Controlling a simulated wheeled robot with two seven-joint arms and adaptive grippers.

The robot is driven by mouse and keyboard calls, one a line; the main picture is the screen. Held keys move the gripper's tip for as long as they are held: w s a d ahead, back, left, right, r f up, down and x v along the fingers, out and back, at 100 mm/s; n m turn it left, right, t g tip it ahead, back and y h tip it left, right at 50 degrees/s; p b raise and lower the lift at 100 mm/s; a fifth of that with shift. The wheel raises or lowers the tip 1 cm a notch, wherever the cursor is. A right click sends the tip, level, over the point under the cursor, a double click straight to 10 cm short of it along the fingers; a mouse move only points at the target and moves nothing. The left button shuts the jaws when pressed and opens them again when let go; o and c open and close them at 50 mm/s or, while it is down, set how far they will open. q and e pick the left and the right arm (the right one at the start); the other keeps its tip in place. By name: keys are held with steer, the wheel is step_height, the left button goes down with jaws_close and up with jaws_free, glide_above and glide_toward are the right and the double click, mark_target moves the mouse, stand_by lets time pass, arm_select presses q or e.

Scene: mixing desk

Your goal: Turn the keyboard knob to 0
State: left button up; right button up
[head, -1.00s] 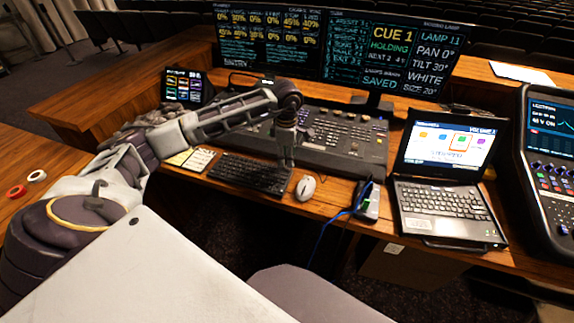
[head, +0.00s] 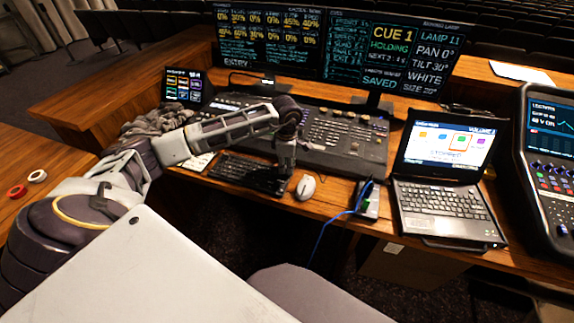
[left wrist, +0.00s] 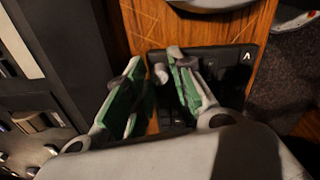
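The black keyboard (head: 238,170) lies on the wooden desk in front of the mixing console. In the left wrist view, part of the keyboard (left wrist: 222,56) shows behind and beside the fingers. A small grey knob (left wrist: 160,73) shows between the two green-padded fingers there, closer to the right-hand finger. My left gripper (head: 286,170) points down over the right end of the keyboard. In the left wrist view the left gripper (left wrist: 153,62) is open, its fingers apart on either side of the knob. In the head view the knob is hidden by the gripper. My right gripper is in neither view.
A white mouse (head: 306,187) lies just right of the gripper. A small box with a blue cable (head: 368,200) and a laptop (head: 445,212) stand farther right. The console (head: 345,140) is behind the keyboard, with monitors (head: 390,50) beyond.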

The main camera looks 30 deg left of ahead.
arm_select(q)
jaws_close()
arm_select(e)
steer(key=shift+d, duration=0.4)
arm_select(q)
steer(key=shift+n, duration=0.3)
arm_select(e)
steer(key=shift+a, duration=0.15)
